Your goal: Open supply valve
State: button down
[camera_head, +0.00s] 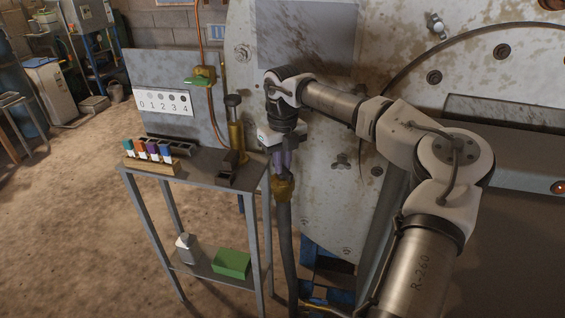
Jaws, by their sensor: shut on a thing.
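A small brass-coloured valve (205,73) with a green lever (197,83) sits on an orange pipe at the top of the grey back panel. It looks like the supply valve, but no label shows. My gripper (282,172) points down in front of the big pale metal plate, right of the small table and well below and right of that valve. It is shut on a brass fitting (283,188) at the top of a thick grey hose (285,235), which hangs down. The exact grip is too small to make out.
The grey table (205,178) holds a wooden rack (150,167) of coloured-capped vials, a dark block, and a brass cylinder (236,135). A green box (232,263) stands on its lower shelf. Open floor (75,200) lies to the left.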

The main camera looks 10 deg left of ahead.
jog(key=m, duration=0.5)
jog(key=shift+m+b, duration=0.3)
jog(key=shift+b, duration=0.05)
jog(key=shift+m+b, duration=0.3)
jog(key=shift+m, duration=1.8)
jog(key=c, duration=1.5)
grip_release()
jog(key=shift+o, duration=0.2)
jog(key=shift+r, duration=0.1)
notch_tip(320, 180, up, 14)
